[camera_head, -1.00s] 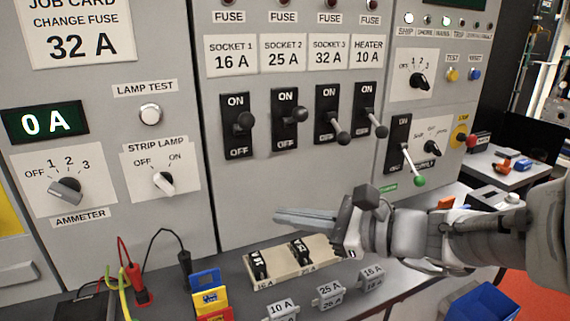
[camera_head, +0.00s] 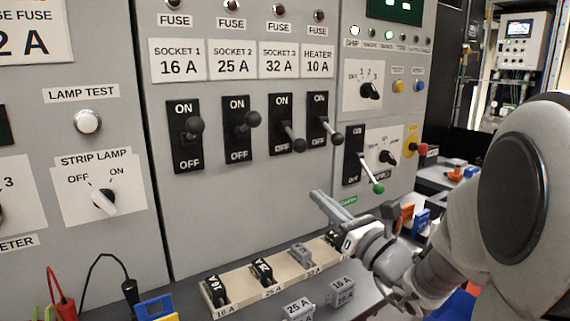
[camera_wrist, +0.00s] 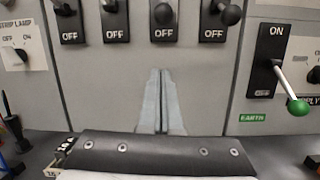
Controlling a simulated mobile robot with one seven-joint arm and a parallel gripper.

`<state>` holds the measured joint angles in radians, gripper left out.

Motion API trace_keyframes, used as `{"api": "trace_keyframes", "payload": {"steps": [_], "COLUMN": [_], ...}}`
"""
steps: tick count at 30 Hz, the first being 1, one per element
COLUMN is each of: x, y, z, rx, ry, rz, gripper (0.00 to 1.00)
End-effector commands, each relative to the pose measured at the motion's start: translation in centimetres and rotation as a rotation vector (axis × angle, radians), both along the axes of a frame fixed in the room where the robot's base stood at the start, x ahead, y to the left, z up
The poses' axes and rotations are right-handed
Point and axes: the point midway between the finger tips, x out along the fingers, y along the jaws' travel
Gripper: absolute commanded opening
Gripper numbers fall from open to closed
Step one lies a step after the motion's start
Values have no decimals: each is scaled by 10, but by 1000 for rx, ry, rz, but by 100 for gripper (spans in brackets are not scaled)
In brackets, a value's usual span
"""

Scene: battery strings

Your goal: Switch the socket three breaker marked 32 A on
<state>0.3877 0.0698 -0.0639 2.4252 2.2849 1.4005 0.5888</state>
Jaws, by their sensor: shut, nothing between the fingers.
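The socket three breaker (camera_head: 281,109) is a black switch under the label SOCKET 3 32 A (camera_head: 279,60). Its dark knob (camera_head: 299,145) hangs low, towards OFF; in the wrist view the knob (camera_wrist: 163,13) is at the top edge and ON is out of frame. My gripper (camera_head: 320,195) is shut and empty, below the breaker and apart from it. In the wrist view its fingertips (camera_wrist: 160,72) point at bare grey panel just under this breaker.
Breakers for socket 1 (camera_head: 185,150) and socket 2 (camera_head: 237,140) have higher knobs; the heater breaker (camera_head: 317,105) has a low one. A green-tipped lever (camera_head: 378,188) stands at right. A fuse tray (camera_head: 238,302) lies on the bench below. Panel under the breakers is clear.

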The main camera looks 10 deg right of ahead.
Motion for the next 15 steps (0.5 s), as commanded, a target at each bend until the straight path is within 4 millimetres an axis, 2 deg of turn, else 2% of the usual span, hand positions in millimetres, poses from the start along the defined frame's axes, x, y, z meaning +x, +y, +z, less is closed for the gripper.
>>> {"api": "trace_keyframes", "payload": {"steps": [5,8,15], "x": [3,13,55], "y": [2,7,27], "z": [1,3,14], "rx": [-2,-2,-2], "ry": [0,0,-2], "rz": [2,3,6], "gripper": [0,0,0]}}
